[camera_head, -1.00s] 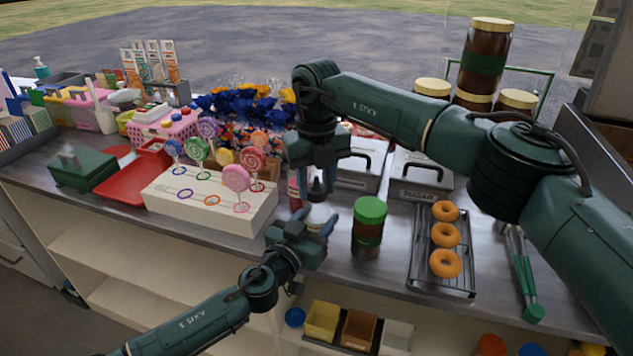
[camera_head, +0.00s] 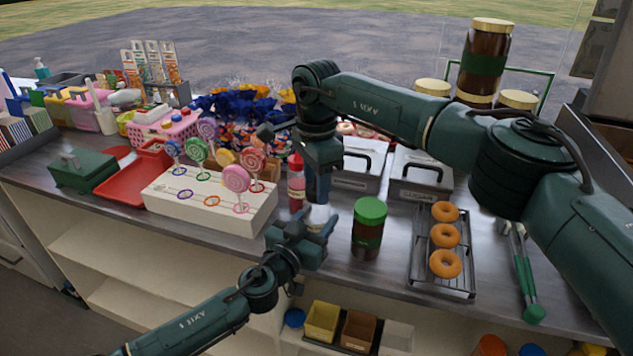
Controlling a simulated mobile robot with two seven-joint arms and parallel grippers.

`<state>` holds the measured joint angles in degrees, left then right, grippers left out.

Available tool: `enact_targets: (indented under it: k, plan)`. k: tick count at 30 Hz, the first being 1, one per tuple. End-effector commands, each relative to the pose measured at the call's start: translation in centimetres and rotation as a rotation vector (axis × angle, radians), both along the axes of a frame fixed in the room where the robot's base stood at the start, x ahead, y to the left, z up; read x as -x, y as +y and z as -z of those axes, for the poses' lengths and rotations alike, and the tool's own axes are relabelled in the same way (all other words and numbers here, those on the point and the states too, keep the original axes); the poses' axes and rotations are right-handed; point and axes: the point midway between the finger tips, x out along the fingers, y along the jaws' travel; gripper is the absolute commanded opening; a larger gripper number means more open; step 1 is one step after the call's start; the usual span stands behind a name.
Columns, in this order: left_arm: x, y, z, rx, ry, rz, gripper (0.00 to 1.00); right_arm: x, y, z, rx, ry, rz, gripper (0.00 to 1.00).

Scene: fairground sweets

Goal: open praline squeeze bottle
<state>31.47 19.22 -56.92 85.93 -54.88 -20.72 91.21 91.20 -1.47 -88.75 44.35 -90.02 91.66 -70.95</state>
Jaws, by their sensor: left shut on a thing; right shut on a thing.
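The praline squeeze bottle (camera_head: 318,212) stands between my two grippers near the counter's front edge, mostly hidden by them. Only a small part of its body shows. My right gripper (camera_head: 318,190) comes down from above and is shut on its dark top, which the fingers cover. My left gripper (camera_head: 319,230) reaches up from the front edge and is shut on the lower part of the bottle. The contact of the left fingers is hard to see. Whether the cap is apart from the bottle cannot be told.
A red bottle (camera_head: 296,184) stands close on the left. A green-lidded jar (camera_head: 368,228) stands close on the right, beside a rack (camera_head: 421,265) of doughnuts. A white lollipop stand (camera_head: 255,218) is at the left. Lidded metal containers (camera_head: 352,183) stand behind.

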Motion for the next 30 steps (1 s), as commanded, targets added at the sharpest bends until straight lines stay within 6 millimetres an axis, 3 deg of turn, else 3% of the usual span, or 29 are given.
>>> enact_targets:
  k: [14, 30]
  plan:
    - [0.0, 0.0, 0.0, -0.001, 0.000, -0.001, 0.06, 0.0, 0.0, -0.1, 0.000, 0.000, 0.000, 0.10]
    - [0.0, 0.0, 0.0, -0.001, 0.000, -0.001, 0.06, 0.0, 0.0, -1.8, -0.001, 0.000, 0.000, 0.10]
